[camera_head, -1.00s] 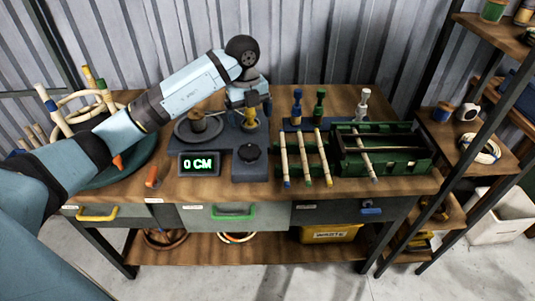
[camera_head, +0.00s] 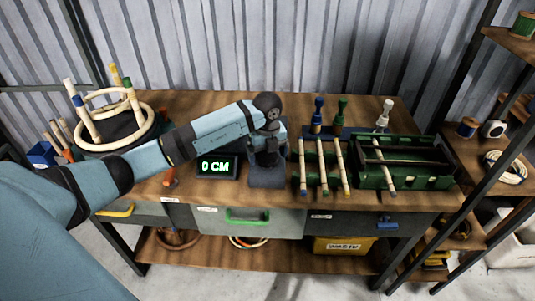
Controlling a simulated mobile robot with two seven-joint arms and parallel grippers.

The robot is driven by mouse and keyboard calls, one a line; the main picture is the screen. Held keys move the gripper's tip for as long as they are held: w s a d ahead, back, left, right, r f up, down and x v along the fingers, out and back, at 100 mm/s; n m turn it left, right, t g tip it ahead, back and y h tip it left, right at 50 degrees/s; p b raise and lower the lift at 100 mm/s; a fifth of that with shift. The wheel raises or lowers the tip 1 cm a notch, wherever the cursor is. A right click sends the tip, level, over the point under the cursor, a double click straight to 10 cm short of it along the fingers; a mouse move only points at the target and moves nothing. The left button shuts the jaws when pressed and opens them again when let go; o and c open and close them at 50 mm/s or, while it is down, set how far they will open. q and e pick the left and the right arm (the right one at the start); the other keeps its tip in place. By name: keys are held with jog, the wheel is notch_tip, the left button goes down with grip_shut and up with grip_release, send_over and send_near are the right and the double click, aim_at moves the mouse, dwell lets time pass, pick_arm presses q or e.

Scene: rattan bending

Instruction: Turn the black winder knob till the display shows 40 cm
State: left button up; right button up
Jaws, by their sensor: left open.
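The winder's display (camera_head: 216,167) shows 0 CM in green digits on a dark housing on the workbench. The grey winder base (camera_head: 268,179) stands just right of the display. My left gripper (camera_head: 268,158) points down over this base and is open. The black winder knob is hidden behind the gripper, so I cannot tell whether the fingers touch it. My right gripper is not in view.
Several rattan sticks (camera_head: 323,168) lie right of the winder, beside a green tray (camera_head: 436,178). Blue, green and white clamps (camera_head: 383,116) stand behind. A rattan frame (camera_head: 112,117) stands at left. Shelves (camera_head: 485,150) bound the right.

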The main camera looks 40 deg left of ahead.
pick_arm(q)
jog(key=shift+f, duration=0.1)
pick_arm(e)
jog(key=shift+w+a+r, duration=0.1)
pick_arm(q)
jog(key=c, duration=0.9)
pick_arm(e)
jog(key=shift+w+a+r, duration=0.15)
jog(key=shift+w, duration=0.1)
pick_arm(q)
jog(key=shift+m, duration=0.4)
